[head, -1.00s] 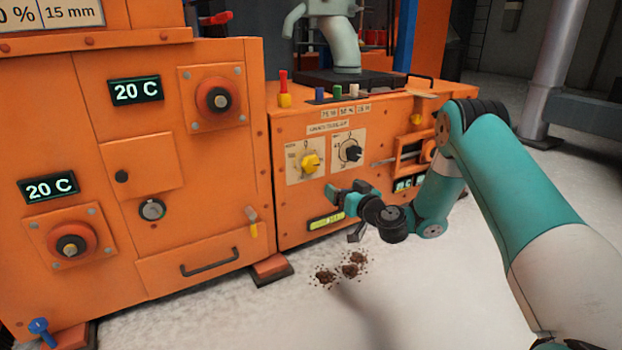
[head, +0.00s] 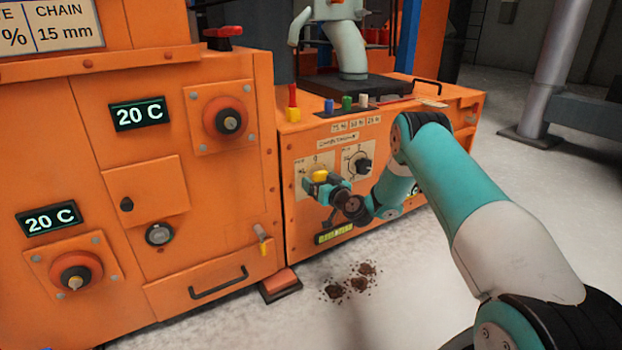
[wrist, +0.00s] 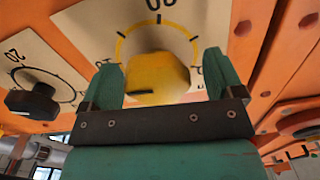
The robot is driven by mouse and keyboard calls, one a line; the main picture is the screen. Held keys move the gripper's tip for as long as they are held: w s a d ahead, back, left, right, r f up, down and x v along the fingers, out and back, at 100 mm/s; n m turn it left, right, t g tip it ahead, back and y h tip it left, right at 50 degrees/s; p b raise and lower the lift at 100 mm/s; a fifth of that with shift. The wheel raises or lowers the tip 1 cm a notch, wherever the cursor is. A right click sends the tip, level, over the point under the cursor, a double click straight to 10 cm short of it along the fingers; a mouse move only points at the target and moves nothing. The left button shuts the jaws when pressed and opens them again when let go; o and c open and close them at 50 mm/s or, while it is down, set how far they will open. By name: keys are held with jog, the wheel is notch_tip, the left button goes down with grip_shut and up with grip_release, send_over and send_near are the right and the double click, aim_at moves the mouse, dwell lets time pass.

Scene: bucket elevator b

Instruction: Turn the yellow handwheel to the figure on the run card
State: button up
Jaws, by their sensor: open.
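The yellow handwheel (head: 320,176) sits on a pale dial plate on the front of the lower orange cabinet. In the wrist view the handwheel (wrist: 158,75) fills the space between my two teal fingers, with a dark mark on its lower edge. My gripper (wrist: 163,66) is open, one finger on each side of the wheel. I cannot tell whether either finger touches it. In the head view my gripper (head: 322,186) partly covers the wheel and its dial. A white card (head: 50,27) at the upper left is cut off and shows "%" and "CHAIN 15 mm".
A black knob (head: 360,163) on its own dial is close beside the handwheel; it also shows in the wrist view (wrist: 33,101). Coloured pegs (head: 346,102) stand on the cabinet's top edge. Dark crumbs (head: 358,283) lie on the pale floor, which is otherwise open in front.

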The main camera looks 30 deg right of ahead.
jog(key=shift+d, duration=0.2)
jog(key=c, duration=0.9)
jog(key=shift+m, duration=0.4)
jog(key=m+p, duration=0.2)
jog(key=m, duration=0.2)
jog(key=shift+r+m, duration=0.1)
jog(key=shift+m, duration=0.3)
jog(key=shift+m+p, duration=1.15)
jog(key=shift+m, duration=1.35)
jog(key=o, duration=0.9)
jog(key=shift+a, duration=0.1)
